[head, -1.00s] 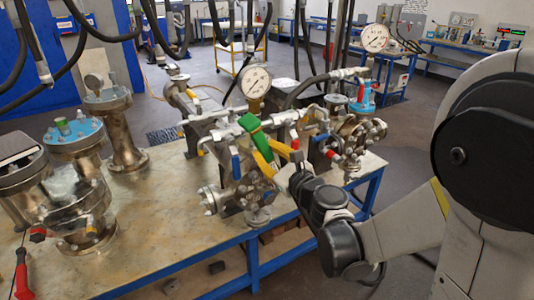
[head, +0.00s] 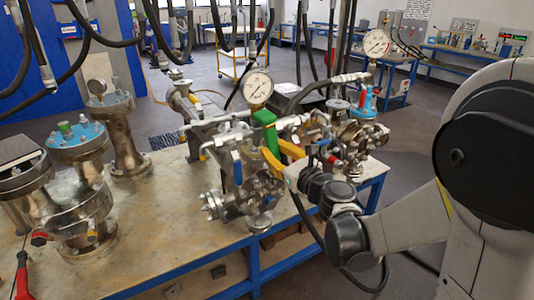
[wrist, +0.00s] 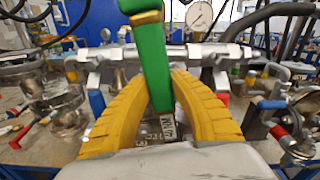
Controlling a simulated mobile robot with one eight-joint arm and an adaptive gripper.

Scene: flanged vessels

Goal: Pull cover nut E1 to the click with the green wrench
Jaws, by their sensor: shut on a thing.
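My gripper (head: 278,150), with yellow fingers, is shut on the green wrench (head: 264,122) above the piping at the middle of the bench. In the wrist view the green wrench (wrist: 152,65) stands nearly upright between the yellow fingers (wrist: 158,85), and its top leaves the picture. A blue cover (head: 76,138) with bolts and a green knob sits on a flanged vessel at the left, well apart from the wrench. No E1 mark is readable, so I cannot tell which nut is E1.
Valves and pipes (head: 240,190) crowd the bench around my gripper. A pressure gauge (head: 258,88) stands just behind the wrench, another (head: 376,43) farther right. A red-handled tool (head: 21,275) lies at the front left. The bench top (head: 150,225) is clear between vessels and piping.

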